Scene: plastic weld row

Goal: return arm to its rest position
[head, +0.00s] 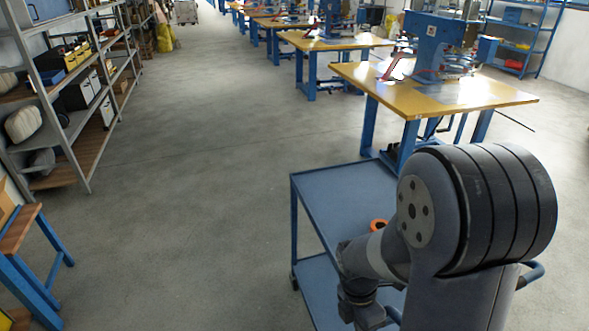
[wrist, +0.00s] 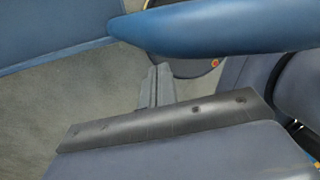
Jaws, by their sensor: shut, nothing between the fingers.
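My arm is folded at the lower right of the head view, in front of a blue two-shelf cart (head: 335,190). My gripper (wrist: 158,70) shows in the wrist view as two grey fingers lying side by side, shut and empty. They point over the grey floor, just below a blue rounded bar close to the camera. In the head view the fingers are hidden or cannot be made out.
An orange ring (head: 379,225) lies on the cart's top, partly behind my arm. A yellow-topped workbench (head: 500,92) with a blue machine (head: 437,40) stands beyond. Shelves (head: 75,150) and a wooden-topped stand (head: 18,230) line the left. The middle aisle floor is clear.

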